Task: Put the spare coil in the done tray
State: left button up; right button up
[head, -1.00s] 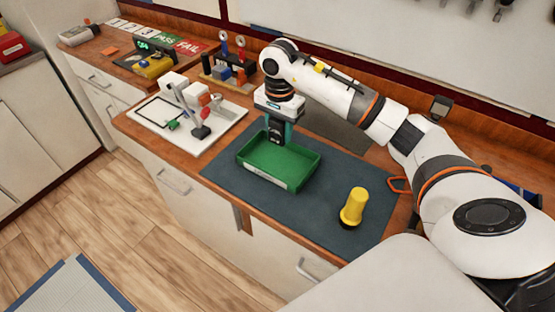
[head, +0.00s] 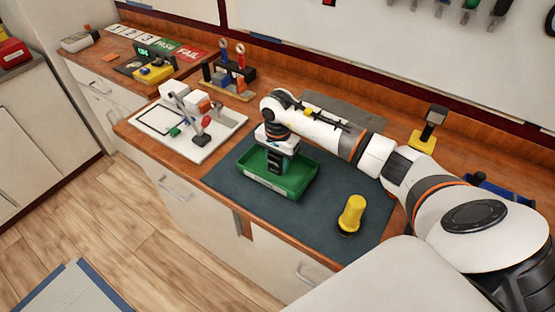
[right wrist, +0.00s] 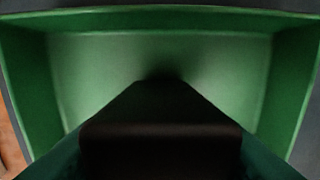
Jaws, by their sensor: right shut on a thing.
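The green done tray (head: 243,168) stands on the dark mat, with a pale label on its front wall. My right gripper (head: 274,167) is low over the tray, pointing down. It is shut on a dark, blocky thing (right wrist: 160,135), which I take to be the spare coil. In the right wrist view, this dark thing fills the lower middle, with the tray's green walls (right wrist: 22,85) around it. Its lower end is hidden, so I cannot tell whether it touches the tray floor. My left gripper is not in view.
A yellow cylinder-shaped thing (head: 351,214) stands on the dark mat (head: 310,215), right of the tray. A white board with fixtures (head: 215,143) lies to the left. A dark stand on a yellow base (head: 424,140) is at the back right. The mat's front is clear.

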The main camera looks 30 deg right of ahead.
jog(key=o, duration=1.1)
jog(key=shift+r, duration=0.4)
notch_tip(320, 180, up, 11)
jog(key=b, duration=0.3)
jog(key=shift+f, duration=0.2)
jog(key=shift+r, duration=0.45)
